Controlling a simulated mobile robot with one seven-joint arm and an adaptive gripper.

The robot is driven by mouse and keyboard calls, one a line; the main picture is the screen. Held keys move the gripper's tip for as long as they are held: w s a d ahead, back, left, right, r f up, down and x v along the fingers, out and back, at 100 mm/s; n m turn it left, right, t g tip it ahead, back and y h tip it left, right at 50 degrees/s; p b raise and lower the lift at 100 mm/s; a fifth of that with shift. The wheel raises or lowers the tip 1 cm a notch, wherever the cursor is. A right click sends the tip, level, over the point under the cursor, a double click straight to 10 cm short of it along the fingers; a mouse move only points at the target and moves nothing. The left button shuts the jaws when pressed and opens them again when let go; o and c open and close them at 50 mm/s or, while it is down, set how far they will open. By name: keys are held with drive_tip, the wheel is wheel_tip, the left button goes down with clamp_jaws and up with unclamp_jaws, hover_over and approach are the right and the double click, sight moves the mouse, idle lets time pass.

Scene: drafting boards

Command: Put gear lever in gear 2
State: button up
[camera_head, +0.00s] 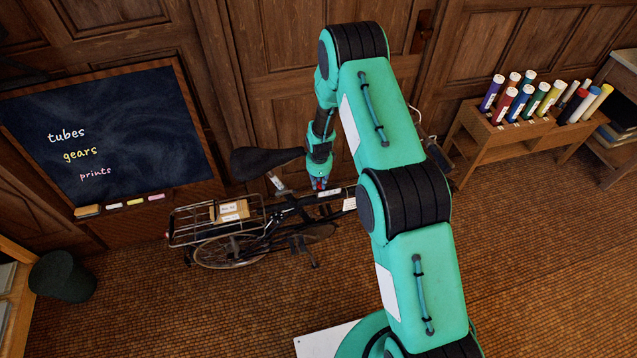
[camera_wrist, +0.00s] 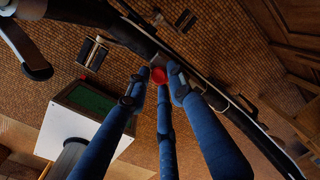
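A bicycle (camera_head: 275,222) stands by the wooden door, with a black frame, saddle and rear rack. My gripper (camera_head: 320,183) is low at its frame, just right of the saddle. In the wrist view, the blue fingers of my gripper (camera_wrist: 159,72) come together around a small round red piece (camera_wrist: 158,76), beside the black frame tube (camera_wrist: 215,83). The red piece looks like the gear lever's knob. I cannot tell whether the fingers press on it or only surround it. Gear marks are not readable, so the lever's gear does not show.
The saddle (camera_head: 265,160) is close to my gripper on the left. A brown parcel (camera_head: 232,210) sits on the rear rack. A chalkboard (camera_head: 105,135) leans at left, and a stand with coloured tubes (camera_head: 530,125) is at right. Tiled floor in front is free.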

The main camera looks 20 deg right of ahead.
drive_tip(key=shift+w+r, duration=0.1)
drive_tip(key=shift+w, duration=0.1)
clamp_jaws()
